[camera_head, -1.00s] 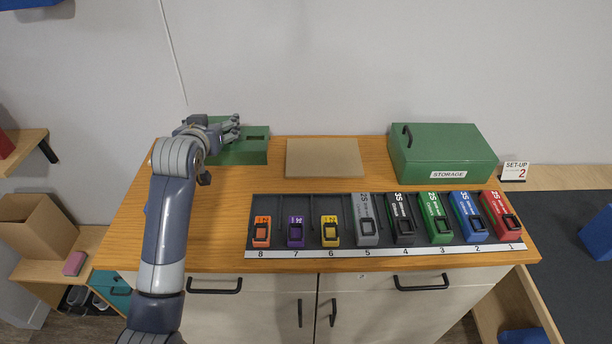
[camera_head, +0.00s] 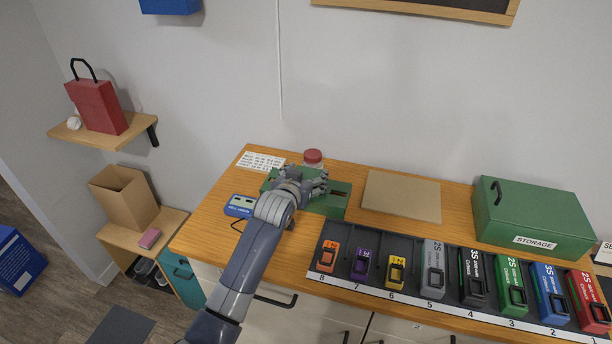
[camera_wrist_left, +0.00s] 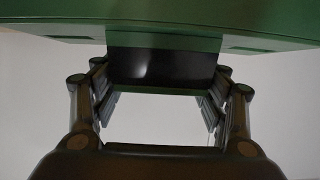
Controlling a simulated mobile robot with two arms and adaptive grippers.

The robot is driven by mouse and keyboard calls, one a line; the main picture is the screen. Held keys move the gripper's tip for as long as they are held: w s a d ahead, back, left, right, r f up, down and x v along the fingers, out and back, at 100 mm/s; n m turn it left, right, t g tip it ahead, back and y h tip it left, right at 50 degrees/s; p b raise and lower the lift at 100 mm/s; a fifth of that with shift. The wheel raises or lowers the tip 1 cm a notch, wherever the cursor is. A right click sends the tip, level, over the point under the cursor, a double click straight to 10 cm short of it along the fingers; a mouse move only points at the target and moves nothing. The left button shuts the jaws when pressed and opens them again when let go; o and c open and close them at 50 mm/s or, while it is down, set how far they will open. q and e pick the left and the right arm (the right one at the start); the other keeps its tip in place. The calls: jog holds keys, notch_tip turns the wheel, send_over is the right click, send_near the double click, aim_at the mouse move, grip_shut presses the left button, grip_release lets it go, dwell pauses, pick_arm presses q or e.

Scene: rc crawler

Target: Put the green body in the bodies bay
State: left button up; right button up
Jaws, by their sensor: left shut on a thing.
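The green body (camera_head: 328,204) is a low, wide green block with a dark slot on top, at the back left of the wooden counter. My left gripper (camera_head: 312,182) is over its left part and hides some of it. In the left wrist view the green body (camera_wrist_left: 160,29) spans the top, and a dark block under it sits between the fingers of my left gripper (camera_wrist_left: 158,90), which is shut on it. I cannot tell whether the body is lifted off the counter. No bay marked for bodies can be read. My right gripper is not in view.
A red-lidded jar (camera_head: 313,158) stands close behind my left gripper. A blue device (camera_head: 240,206) lies left of the body. A tan board (camera_head: 402,196) is to the right, then the green storage box (camera_head: 533,215). A numbered rack (camera_head: 452,315) of battery packs fills the front.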

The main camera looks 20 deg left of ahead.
pick_arm(q)
jog(key=o, duration=1.1)
jog(key=shift+f, duration=0.1)
